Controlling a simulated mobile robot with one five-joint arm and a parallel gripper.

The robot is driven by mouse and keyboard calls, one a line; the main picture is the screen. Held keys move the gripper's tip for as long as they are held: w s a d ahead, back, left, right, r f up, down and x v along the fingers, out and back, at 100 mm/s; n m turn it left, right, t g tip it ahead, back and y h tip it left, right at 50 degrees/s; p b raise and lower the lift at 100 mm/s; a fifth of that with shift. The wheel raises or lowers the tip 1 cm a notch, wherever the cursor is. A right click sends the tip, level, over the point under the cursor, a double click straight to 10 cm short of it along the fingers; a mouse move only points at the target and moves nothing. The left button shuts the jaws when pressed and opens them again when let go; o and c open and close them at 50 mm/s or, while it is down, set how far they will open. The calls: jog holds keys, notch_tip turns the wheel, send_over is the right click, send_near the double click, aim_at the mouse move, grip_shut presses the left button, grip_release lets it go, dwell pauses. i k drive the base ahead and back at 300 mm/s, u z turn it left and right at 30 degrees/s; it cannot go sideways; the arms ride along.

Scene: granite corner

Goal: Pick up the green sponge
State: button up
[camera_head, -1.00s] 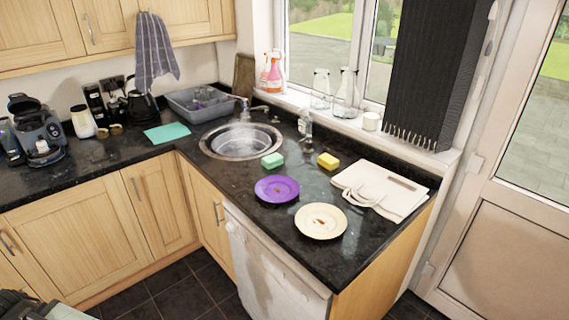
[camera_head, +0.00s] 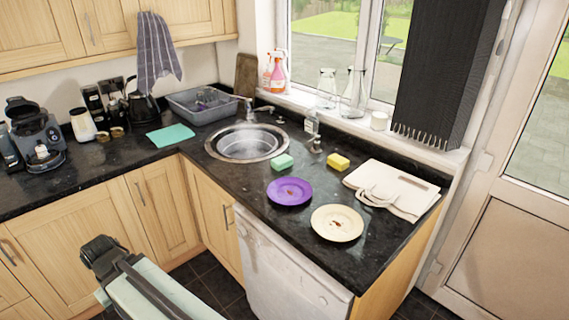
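The green sponge (camera_head: 282,161) lies on the dark granite counter (camera_head: 240,188), just right of the round sink and behind the purple plate. It is a small pale green block and nothing covers it. Part of my arm shows at the lower left, in front of the cabinets and lower than the counter top. My gripper's fingertips cannot be made out, so I cannot see whether it is open or shut. The arm is well apart from the sponge.
A yellow sponge (camera_head: 338,161) lies right of the green one. A purple plate (camera_head: 289,191) and a cream plate (camera_head: 337,223) sit in front. The sink (camera_head: 247,144) is left, a soap bottle (camera_head: 312,123) behind, a cream bag (camera_head: 395,188) right.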

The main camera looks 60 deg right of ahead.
aim_at(284, 161)
jog(key=z, duration=0.05)
jog(key=i, duration=0.9)
jog(key=u, duration=0.05)
